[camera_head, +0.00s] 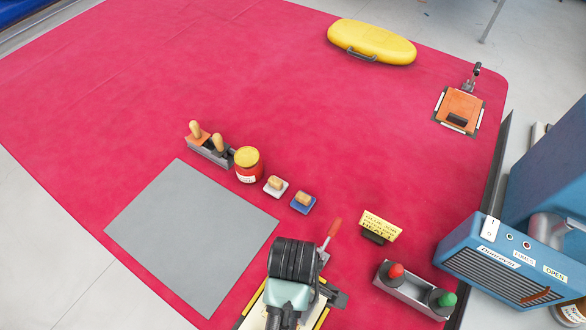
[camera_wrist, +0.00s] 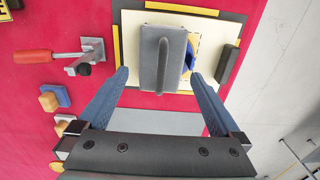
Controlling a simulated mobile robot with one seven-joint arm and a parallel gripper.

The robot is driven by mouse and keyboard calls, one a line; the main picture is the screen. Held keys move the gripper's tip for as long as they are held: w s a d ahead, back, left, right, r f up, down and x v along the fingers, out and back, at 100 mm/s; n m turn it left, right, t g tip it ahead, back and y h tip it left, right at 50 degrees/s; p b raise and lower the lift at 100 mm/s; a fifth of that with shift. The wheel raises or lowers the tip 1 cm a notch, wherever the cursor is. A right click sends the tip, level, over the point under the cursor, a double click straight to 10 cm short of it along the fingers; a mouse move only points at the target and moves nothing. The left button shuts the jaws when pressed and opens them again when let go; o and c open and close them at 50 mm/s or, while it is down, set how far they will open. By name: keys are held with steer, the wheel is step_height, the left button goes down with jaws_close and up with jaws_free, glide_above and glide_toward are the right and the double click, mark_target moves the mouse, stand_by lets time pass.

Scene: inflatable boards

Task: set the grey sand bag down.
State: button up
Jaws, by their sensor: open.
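The grey sand bag (camera_wrist: 152,72) shows in the wrist view as a flat grey block with a dark strap handle along its middle. It appears to lie on a cream board (camera_wrist: 130,40) with yellow edge strips and a dark border. My gripper (camera_wrist: 160,76) is open, with one blue finger to each side of the bag's near end. The fingers look apart from the bag, and the gap in height is hard to tell. A blue and yellow patch (camera_wrist: 192,50) shows from under the bag's right side. In the head view my arm hides the bag and most of the board.
A red-handled clamp (camera_head: 331,233) stands beside the board. A grey mat (camera_head: 190,240) lies left. A blue heater (camera_head: 510,262) is at right. The red sheet beyond is largely clear.

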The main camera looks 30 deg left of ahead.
step_height(320, 180, up, 6)
steer(key=shift+f, duration=0.2)
steer(key=w+r+m+t+y, duration=0.2)
steer(key=w+r+m+t, duration=0.55)
steer(key=w+r, duration=0.9)
steer(key=w+d+r+m+t, duration=0.1)
steer(key=w+r+t, duration=0.2)
steer(key=r, duration=0.5)
steer(key=w+d+r+m+t, duration=0.1)
steer(key=w+r+t, duration=0.25)
steer(key=r, duration=0.35)
steer(key=s+d+r+m+t, duration=0.1)
steer(key=d+r+m+t, duration=0.15)
steer(key=r, duration=0.55)
steer(key=s+d+r+m+t, duration=0.1)
steer(key=r+t, duration=0.3)
steer(key=r, duration=0.4)
steer(key=s+d+r+m+t+h, duration=0.1)
steer(key=s+d+r+m+t, duration=0.1)
steer(key=s+r, duration=0.3)
steer(key=s+d+r+m+t+h, duration=0.1)
steer(key=s+r+t, duration=0.4)
steer(key=r, duration=0.6)
steer(key=shift+d+r+m, duration=0.35)
steer(key=shift+d+m, duration=0.15)
steer(key=shift+m, duration=0.3)
